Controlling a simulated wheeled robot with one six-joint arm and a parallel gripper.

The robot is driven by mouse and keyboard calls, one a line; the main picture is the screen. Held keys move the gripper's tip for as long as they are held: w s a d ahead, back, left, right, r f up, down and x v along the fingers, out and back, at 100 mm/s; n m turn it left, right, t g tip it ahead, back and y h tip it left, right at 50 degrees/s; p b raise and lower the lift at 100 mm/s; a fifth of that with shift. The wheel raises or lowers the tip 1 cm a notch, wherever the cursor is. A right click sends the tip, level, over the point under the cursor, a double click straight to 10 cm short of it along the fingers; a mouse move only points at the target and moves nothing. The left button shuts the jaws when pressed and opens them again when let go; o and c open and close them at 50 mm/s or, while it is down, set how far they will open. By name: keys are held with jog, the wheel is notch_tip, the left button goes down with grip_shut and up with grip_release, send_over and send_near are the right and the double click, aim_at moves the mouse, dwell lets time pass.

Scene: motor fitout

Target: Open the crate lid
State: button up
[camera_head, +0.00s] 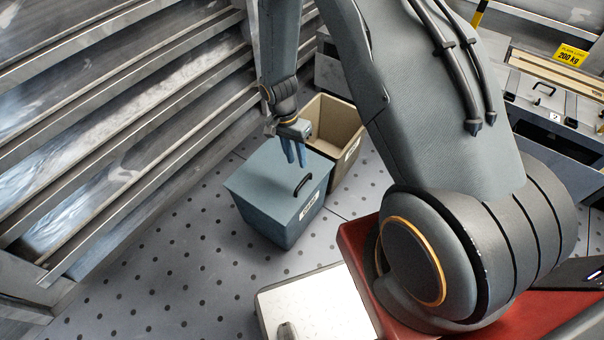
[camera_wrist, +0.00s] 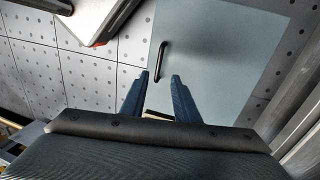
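The closed crate (camera_head: 275,222) is blue-grey and stands on the dotted floor in the head view. Its flat lid (camera_head: 262,178) has a black bar handle (camera_head: 302,185) near the right edge. In the wrist view the lid (camera_wrist: 225,55) fills the right half and the handle (camera_wrist: 161,58) lies just beyond the fingertips. My gripper (camera_head: 294,162) points down above the far part of the lid. In the wrist view my gripper (camera_wrist: 160,77) has two blue fingers spread apart, with nothing between the tips. The fingers do not touch the handle.
An open beige crate (camera_head: 336,122) stands right behind the closed crate. Metal shelving (camera_head: 120,110) rises on the left. A drawer unit (camera_head: 560,130) with a yellow "200 kg" sign (camera_head: 571,55) is at the right. Dotted floor (camera_head: 170,270) is clear at the front left.

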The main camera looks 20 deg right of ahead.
aim_at(303, 181)
jog(key=f, duration=0.3)
jog(key=s+d+f, duration=0.1)
jog(key=f, duration=0.5)
jog(key=shift+s+d+f, duration=0.1)
jog(key=shift+s+d, duration=0.05)
jog(key=shift+s, duration=0.1)
grip_shut()
